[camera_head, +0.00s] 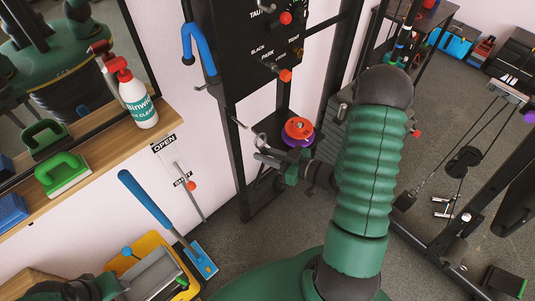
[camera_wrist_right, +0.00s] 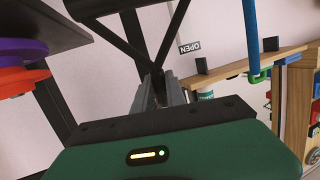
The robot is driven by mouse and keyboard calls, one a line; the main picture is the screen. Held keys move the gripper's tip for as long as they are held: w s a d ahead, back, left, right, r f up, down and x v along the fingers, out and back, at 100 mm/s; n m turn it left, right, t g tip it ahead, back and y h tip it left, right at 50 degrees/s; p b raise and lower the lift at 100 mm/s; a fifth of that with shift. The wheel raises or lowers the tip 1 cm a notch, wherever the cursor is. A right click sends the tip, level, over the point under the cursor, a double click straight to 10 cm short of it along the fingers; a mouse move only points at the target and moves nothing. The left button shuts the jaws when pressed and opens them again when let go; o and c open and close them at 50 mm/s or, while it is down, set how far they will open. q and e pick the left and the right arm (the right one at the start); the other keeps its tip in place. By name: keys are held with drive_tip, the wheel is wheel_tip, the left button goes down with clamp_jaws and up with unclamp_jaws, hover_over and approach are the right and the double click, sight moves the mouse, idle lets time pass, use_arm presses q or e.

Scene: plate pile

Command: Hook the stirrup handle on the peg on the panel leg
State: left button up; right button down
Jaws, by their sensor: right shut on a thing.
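My right gripper (camera_head: 262,156) is beside the near leg (camera_head: 238,160) of the black panel, low in front of it. It is shut on the stirrup handle, of which little shows in the head view. In the right wrist view the gripper (camera_wrist_right: 158,92) grips where two dark straps of the stirrup handle (camera_wrist_right: 125,42) meet, with a black bar across their other ends. A short peg (camera_head: 239,124) sticks out from the panel leg, just left of the gripper. I cannot tell whether handle and peg touch. My left gripper (camera_head: 108,287) is low at the left, its fingers unclear.
Orange and purple discs (camera_head: 299,129) sit on a small shelf right behind the gripper. A wooden ledge (camera_head: 110,140) holds a spray bottle (camera_head: 137,98) and brushes. A yellow bin (camera_head: 150,246) stands below.

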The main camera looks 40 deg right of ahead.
drive_tip(key=shift+w+d+f, duration=0.1)
drive_tip(key=shift+w+f, duration=0.05)
drive_tip(key=shift+w, duration=0.45)
drive_tip(key=shift+w+d+f, duration=0.1)
drive_tip(key=shift+w, duration=0.45)
drive_tip(key=w+f+b, duration=0.1)
drive_tip(key=w+b, duration=0.1)
drive_tip(key=w, duration=0.4)
drive_tip(key=shift+a+f, duration=0.25)
drive_tip(key=shift+a, duration=0.1)
drive_tip(key=shift+w, duration=0.1)
drive_tip(key=c, duration=1.3)
unclamp_jaws()
